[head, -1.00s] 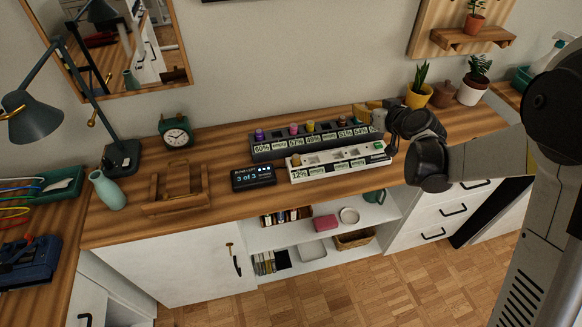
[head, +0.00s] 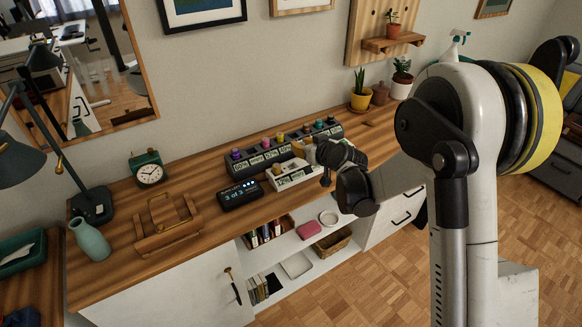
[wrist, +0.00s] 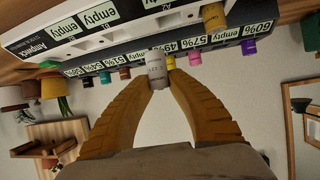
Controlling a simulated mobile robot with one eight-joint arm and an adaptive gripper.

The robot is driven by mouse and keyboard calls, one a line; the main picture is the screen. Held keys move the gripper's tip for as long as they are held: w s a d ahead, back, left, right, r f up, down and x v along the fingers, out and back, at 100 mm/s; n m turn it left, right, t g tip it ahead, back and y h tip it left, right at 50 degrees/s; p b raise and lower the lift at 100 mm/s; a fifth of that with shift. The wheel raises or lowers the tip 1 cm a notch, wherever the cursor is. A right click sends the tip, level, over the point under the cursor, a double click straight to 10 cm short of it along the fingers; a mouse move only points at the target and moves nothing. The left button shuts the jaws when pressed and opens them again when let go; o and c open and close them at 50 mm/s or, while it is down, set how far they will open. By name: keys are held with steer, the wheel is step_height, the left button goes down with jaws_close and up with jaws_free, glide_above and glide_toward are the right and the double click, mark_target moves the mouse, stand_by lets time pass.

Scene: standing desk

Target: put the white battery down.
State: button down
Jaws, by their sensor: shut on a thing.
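My gripper (wrist: 160,75) is shut on the white battery (wrist: 156,70), which sits between its two tan fingertips in the wrist view. That view is upside down. The battery's far end is close to the white charger (wrist: 125,35); I cannot tell whether they touch. The white charger has several "empty" labels and holds a tan battery (wrist: 213,16). In the head view my gripper (head: 308,150) is over the right part of the white charger (head: 290,180), hiding it. The white battery cannot be made out there.
A dark charger (head: 243,166) with several coloured batteries stands directly behind. A small display (head: 240,194) is at the front left. A wooden holder (head: 167,228), a clock (head: 148,168) and a vase (head: 90,240) stand farther left. Plants (head: 361,95) stand at the back right.

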steer(key=a, duration=0.1)
steer(key=a+f, duration=0.2)
steer(key=shift+s+b, duration=0.25)
steer(key=shift+b, duration=0.15)
step_height(320, 180, down, 4)
steer(key=shift+b, duration=1.2)
steer(key=shift+r, duration=0.15)
steer(key=c, duration=1.6)
jaws_free()
